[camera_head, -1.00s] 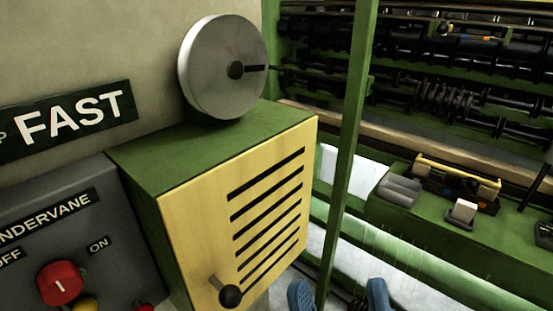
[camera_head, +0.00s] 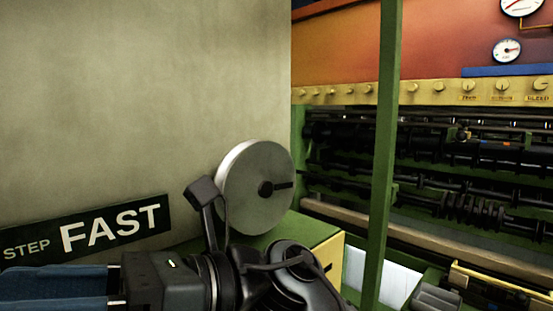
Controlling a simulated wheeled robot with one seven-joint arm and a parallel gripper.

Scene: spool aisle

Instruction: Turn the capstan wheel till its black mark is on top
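The capstan wheel (camera_head: 256,213) is a pale grey metal disc with a dark hub (camera_head: 265,188), standing upright above a green and yellow cabinet. Its black mark (camera_head: 284,185) is a short bar pointing right from the hub, at about three o'clock. My gripper (camera_head: 58,286) shows blue fingers at the lower left, pointing left, with their tips cut off by the picture edge. It is apart from the wheel. My dark wrist and arm cover the wheel's lower left edge and much of the cabinet top.
A green upright post (camera_head: 383,150) stands right of the wheel, before machinery with black rollers. A FAST sign (camera_head: 110,228) is on the wall at left. The yellow cabinet front (camera_head: 328,258) is partly hidden. The plain wall (camera_head: 140,100) above is clear.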

